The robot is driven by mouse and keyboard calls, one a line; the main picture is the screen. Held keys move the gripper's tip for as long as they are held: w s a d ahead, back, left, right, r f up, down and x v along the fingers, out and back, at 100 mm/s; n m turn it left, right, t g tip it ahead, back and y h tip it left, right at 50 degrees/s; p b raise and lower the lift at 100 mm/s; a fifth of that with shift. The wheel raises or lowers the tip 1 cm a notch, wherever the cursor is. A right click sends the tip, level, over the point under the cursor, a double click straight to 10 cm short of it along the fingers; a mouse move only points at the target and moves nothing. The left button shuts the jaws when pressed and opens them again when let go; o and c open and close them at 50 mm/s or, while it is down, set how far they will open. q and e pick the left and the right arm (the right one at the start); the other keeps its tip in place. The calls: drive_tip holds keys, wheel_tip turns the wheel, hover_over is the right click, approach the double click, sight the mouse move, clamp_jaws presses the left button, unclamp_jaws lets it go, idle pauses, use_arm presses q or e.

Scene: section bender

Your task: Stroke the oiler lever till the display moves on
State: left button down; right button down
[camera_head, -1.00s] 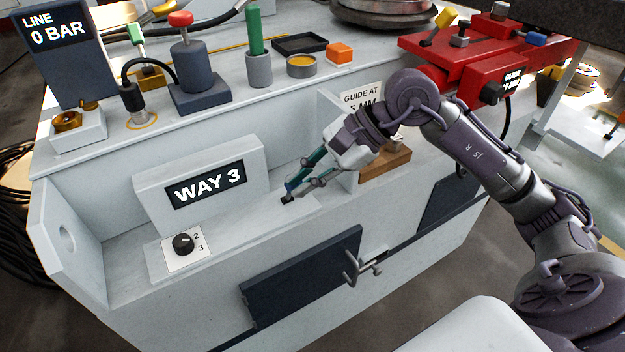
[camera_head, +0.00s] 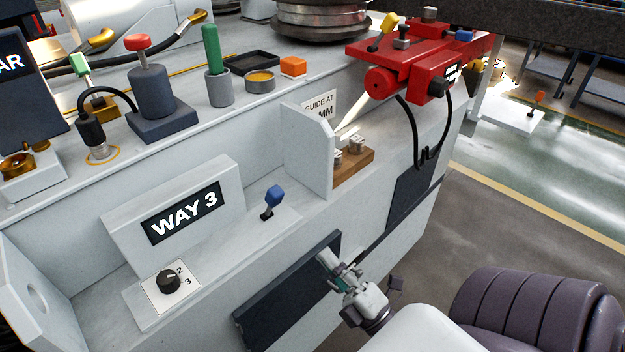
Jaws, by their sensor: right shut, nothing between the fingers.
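A short lever with a blue knob (camera_head: 274,195) stands in a slot on the bench's lower ledge, right of the display box (camera_head: 193,211), which reads "WAY 3". A grey block with a red-topped plunger (camera_head: 150,90) stands on the upper ledge, joined by a black hose to a fitting (camera_head: 92,130). No label marks either as the oiler. A second display (camera_head: 12,68) is cut off at the left edge and shows only "AR". My right gripper (camera_head: 333,266) is shut and empty, below and right of the blue lever, in front of a dark panel. My left gripper is out of view.
A dial (camera_head: 169,281) marked 2 and 3 sits below the WAY 3 box. An upright plate (camera_head: 309,150) and a wooden block (camera_head: 353,168) stand right of the blue lever. A red fixture (camera_head: 400,75) with small levers is at upper right. Open floor lies right.

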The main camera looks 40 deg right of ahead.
sight(282, 196)
drive_tip(key=p+x, duration=0.3)
drive_tip(key=x, duration=0.8)
drive_tip(key=shift+w+a+r, duration=0.15)
drive_tip(key=shift+r, duration=0.05)
drive_tip(key=shift+w+r, duration=0.1)
drive_tip(key=shift+w, duration=0.4)
drive_tip(key=shift+r+p, duration=0.2)
drive_tip(key=shift+p, duration=0.25)
drive_tip(key=w+r+g+p, duration=0.1)
drive_tip(key=g+p, duration=0.1)
drive_tip(key=p, duration=0.4)
drive_tip(key=w+r+g+p, duration=0.2)
drive_tip(key=p, duration=0.5)
drive_tip(key=shift+w+a+g, duration=0.15)
drive_tip(key=shift+g, duration=0.25)
drive_tip(key=shift+w+p, duration=0.35)
drive_tip(key=shift+p, duration=0.1)
drive_tip(key=shift+w+f, duration=0.1)
drive_tip(key=shift+w, duration=0.15)
drive_tip(key=shift+w+a, duration=0.15)
drive_tip(key=shift+w, duration=0.95)
drive_tip(key=shift+r, duration=0.25)
